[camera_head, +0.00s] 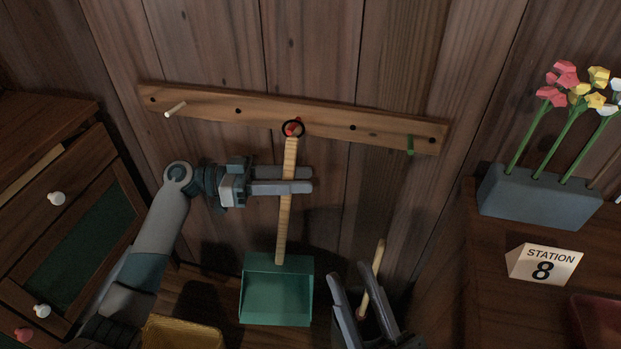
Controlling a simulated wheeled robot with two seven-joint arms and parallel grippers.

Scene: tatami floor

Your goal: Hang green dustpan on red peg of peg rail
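The green dustpan (277,291) hangs pan-down in front of the wall, its long wooden handle (283,228) nearly upright. A dark ring (293,129) at the handle's top overlaps the red peg (291,128) on the wooden peg rail (325,120). Red shows inside the ring, but I cannot tell how far the ring sits over the peg. My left gripper (305,181) reaches in from the left, its fingers closed across the upper handle. My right gripper (350,272) is low in the picture, fingers apart, beside another wooden stick (374,273).
The rail also has a white peg (175,109) and a green peg (410,145). A drawer cabinet (60,220) stands left. A yellow container (183,333) is at the bottom. At right, a flower block (540,200) and a station sign (543,264) stand on a wooden surface.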

